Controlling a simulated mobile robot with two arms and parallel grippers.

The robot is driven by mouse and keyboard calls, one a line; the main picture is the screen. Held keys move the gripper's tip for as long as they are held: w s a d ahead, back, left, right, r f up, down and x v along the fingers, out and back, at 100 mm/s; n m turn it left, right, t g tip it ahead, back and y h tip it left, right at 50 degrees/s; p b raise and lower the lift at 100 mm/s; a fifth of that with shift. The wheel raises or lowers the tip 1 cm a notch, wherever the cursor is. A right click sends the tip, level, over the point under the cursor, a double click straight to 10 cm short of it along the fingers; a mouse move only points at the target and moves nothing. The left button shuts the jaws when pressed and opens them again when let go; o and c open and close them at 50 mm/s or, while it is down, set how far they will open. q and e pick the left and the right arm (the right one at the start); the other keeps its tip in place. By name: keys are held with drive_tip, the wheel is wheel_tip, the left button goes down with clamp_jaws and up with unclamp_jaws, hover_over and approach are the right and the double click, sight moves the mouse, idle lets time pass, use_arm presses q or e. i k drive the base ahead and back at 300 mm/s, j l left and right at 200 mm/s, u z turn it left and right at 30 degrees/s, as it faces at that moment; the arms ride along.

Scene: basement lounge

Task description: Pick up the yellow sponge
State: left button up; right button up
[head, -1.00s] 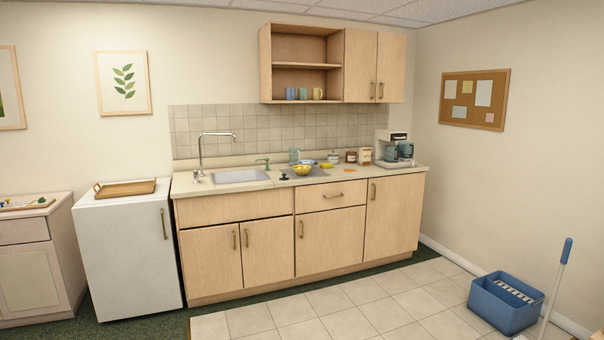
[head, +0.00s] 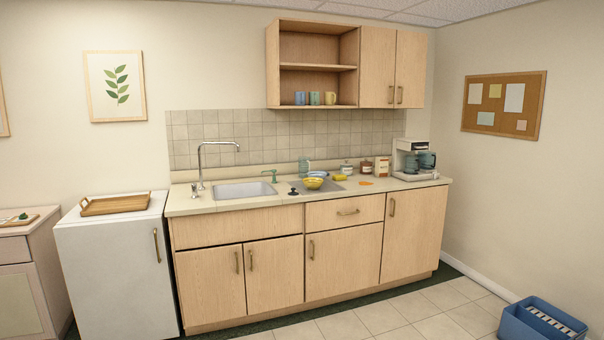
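A small yellow object, which looks like the yellow sponge (head: 340,178), lies on the counter (head: 240,203) in the head view, right of a yellow bowl (head: 314,184). It is too small for its details to show. Neither of my grippers is in view.
The sink (head: 244,190) with its tap is left of the bowl. A black plug (head: 293,191), several jars and a coffee machine (head: 414,160) stand on the counter. Tiled floor in front is clear.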

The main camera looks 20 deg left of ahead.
sight(337, 177)
drive_tip(key=i+j+u, duration=0.1)
drive_tip(key=i+j, duration=0.6)
drive_tip(key=i, duration=0.2)
drive_tip(key=i+j+u, duration=0.15)
drive_tip(key=i+j, duration=0.2)
drive_tip(key=i, duration=0.15)
drive_tip(key=i+j, duration=0.25)
drive_tip(key=i, duration=0.2)
drive_tip(key=i+j+u, duration=0.15)
drive_tip(key=i+j, duration=0.15)
drive_tip(key=i, duration=0.2)
drive_tip(key=i+j, duration=0.2)
drive_tip(key=i, duration=0.3)
drive_tip(key=j+u, duration=0.05)
